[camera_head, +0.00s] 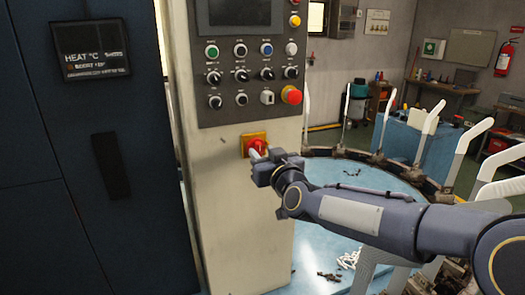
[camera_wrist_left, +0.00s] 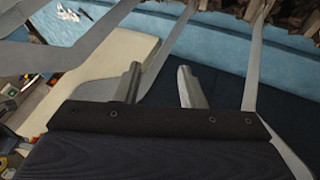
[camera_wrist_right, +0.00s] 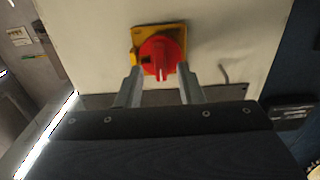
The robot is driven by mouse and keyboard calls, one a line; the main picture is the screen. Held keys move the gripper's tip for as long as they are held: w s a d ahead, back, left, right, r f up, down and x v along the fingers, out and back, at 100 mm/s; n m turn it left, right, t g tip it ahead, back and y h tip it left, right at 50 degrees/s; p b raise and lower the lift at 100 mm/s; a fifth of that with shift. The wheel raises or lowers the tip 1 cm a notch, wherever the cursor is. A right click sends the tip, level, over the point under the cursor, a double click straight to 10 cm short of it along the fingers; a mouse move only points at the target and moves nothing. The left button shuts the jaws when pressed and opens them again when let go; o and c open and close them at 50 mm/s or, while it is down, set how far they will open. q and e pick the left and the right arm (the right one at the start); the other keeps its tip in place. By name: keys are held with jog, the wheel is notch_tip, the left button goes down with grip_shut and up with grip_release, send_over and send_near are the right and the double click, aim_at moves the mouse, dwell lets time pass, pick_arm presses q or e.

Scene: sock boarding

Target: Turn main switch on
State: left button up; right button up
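The main switch is a red rotary knob (camera_wrist_right: 159,55) on a yellow plate (camera_wrist_right: 139,36), mounted low on the cream cabinet face. In the head view the yellow plate (camera_head: 246,139) shows below the button panel, with the red knob (camera_head: 256,146) partly hidden by my right gripper (camera_head: 258,156). In the right wrist view my right gripper (camera_wrist_right: 162,82) is open, its two fingers apart at either side of the knob's near edge. I cannot tell whether they touch it. My left gripper (camera_wrist_left: 157,82) is open and empty; it shows only in the left wrist view.
The dark control panel (camera_head: 225,118) with buttons and a red emergency stop (camera_head: 291,95) is just above the switch. A dark blue cabinet (camera_head: 70,170) stands left. A round blue table (camera_head: 325,172) ringed by upright white boards (camera_head: 389,118) lies behind my right arm.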

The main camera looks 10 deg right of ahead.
jog(key=shift+w+a, duration=0.15)
jog(key=shift+w, duration=0.4)
jog(key=shift+c, duration=0.3)
grip_shut()
